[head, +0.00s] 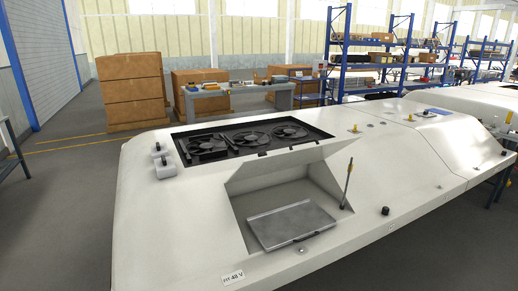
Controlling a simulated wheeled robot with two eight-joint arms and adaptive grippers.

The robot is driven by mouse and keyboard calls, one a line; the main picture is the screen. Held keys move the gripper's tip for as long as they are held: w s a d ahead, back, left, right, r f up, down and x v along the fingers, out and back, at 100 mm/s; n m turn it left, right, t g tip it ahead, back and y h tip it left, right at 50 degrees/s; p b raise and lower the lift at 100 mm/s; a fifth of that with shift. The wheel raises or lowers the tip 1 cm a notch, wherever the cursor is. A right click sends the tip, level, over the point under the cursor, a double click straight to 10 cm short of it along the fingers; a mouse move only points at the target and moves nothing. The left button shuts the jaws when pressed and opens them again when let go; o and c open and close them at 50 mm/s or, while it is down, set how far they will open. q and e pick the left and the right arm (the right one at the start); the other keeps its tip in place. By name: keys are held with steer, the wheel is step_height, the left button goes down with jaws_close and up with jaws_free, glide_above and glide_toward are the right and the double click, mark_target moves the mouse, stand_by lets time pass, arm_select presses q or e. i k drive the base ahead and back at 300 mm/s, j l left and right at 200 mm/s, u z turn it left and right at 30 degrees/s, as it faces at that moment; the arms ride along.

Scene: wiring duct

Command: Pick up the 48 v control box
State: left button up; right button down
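A large white housing (185,225) fills the foreground. In its front is an open recess with a grey flat-topped metal box or panel (291,224) lying tilted in it. A small label (233,277) reading "48 V" is on the housing, left of and below the recess. I cannot tell for certain whether the grey box is the 48 V control box. Neither of my grippers is in view.
A sunken black bay with several fans (250,137) lies behind the recess. Two small white blocks with black knobs (163,168) sit to its left. A thin yellow-tipped rod (348,184) stands right of the recess, and a black knob (385,211) is farther right.

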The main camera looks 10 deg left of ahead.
mark_target(165, 167)
steer(key=j+z, duration=0.35)
steer(key=j, duration=0.6)
steer(key=j+z, duration=0.4)
steer(key=j, duration=1.2)
steer(key=k+j, duration=0.15)
steer(key=j, duration=1)
steer(key=k+j+z, duration=0.1)
steer(key=j, duration=0.5)
steer(key=k+j, duration=0.1)
steer(key=j, duration=0.45)
steer(key=k+j, duration=0.1)
steer(key=j, duration=0.5)
steer(key=k+j, duration=0.1)
steer(key=j, duration=0.5)
steer(key=i+z, duration=0.15)
steer(key=z, duration=1.25)
steer(key=i+j+z, duration=0.1)
steer(key=j+z, duration=0.75)
steer(key=j, duration=0.15)
steer(key=j+z, duration=0.4)
steer(key=j, duration=0.15)
steer(key=k, duration=0.05)
